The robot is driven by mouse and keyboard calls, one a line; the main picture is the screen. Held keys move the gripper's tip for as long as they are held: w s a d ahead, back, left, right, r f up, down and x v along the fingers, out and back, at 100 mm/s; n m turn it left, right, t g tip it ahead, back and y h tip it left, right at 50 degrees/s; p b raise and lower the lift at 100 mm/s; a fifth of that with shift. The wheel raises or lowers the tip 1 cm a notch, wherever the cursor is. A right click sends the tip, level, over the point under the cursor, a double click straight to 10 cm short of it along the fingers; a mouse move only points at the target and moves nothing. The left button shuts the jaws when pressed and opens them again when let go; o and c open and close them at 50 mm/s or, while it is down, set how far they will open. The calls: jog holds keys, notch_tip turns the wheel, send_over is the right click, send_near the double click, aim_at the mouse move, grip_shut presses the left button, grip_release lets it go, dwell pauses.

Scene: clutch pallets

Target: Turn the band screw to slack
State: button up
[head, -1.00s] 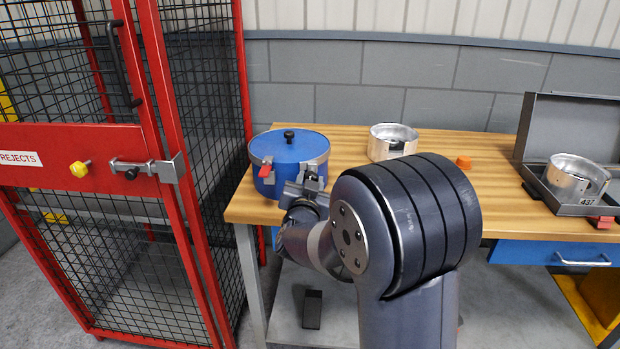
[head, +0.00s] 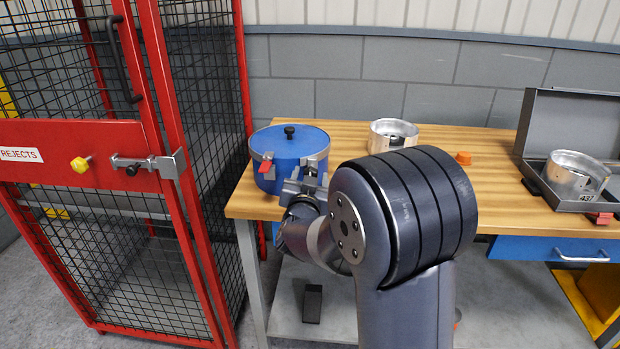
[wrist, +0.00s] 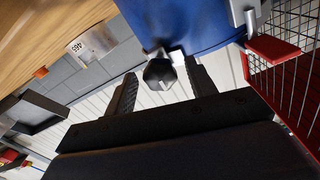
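A blue drum (head: 285,150) with a flat lid and a black top knob stands at the left end of the bench. It has metal clasps and a red lever (head: 266,167) on its side. The band screw's dark faceted head (wrist: 158,73) sticks out from the blue side in the wrist view. My gripper (wrist: 160,70) is open, with one finger on each side of the screw head and visible gaps between. In the head view my gripper (head: 304,184) is at the drum's front right, partly hidden by my wrist. The screw head is hard to make out there.
A metal ring housing (head: 392,135) and an orange block (head: 463,158) sit on the bench (head: 440,150). An open grey case (head: 555,195) at right holds another ring. A red mesh reject cage (head: 170,160) stands close at the left.

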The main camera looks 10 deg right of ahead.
jog(key=v, duration=1.1)
jog(key=shift+w+r, duration=0.1)
jog(key=shift+w, duration=0.1)
jog(key=x, duration=1)
jog(key=shift+w+d, duration=0.15)
jog(key=shift+w, duration=0.15)
jog(key=shift+s, duration=0.1)
